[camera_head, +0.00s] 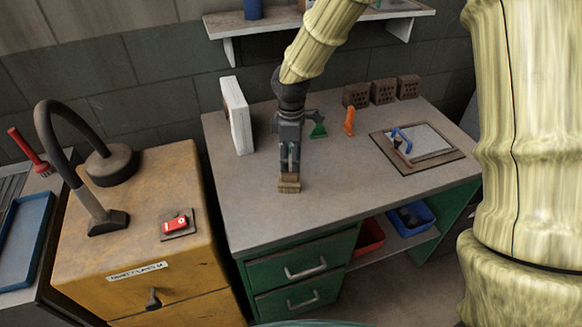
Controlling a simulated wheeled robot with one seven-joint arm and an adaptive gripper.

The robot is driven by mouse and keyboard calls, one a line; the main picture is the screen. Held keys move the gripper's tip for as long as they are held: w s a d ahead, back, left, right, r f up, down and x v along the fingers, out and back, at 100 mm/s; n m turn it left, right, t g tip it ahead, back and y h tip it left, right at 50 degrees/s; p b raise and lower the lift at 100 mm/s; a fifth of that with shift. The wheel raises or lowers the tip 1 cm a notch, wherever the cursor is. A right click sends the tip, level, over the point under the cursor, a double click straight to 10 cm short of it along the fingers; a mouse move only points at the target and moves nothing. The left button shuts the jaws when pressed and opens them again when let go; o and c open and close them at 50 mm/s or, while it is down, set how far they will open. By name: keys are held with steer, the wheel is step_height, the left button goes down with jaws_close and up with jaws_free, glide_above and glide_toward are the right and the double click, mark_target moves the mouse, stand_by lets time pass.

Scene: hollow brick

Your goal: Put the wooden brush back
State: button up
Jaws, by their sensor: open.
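The wooden brush (289,184) looks like a small tan-brown block and is at the front middle of the grey workbench top (345,200). My gripper (289,168) points down directly above and behind it, with the fingertips at the brush's upper edge. The gripper is open. The fingers hide part of the brush, and I cannot tell whether they touch it.
A white upright panel (238,115) stands left of my gripper. A green scraper (318,131) and an orange-handled tool (349,121) lie behind right. Hollow bricks (383,92) line the back. A board with a blue-handled trowel (402,139) lies right. A yellow cabinet (140,240) stands left.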

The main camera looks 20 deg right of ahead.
steer(key=shift+r, duration=1.05)
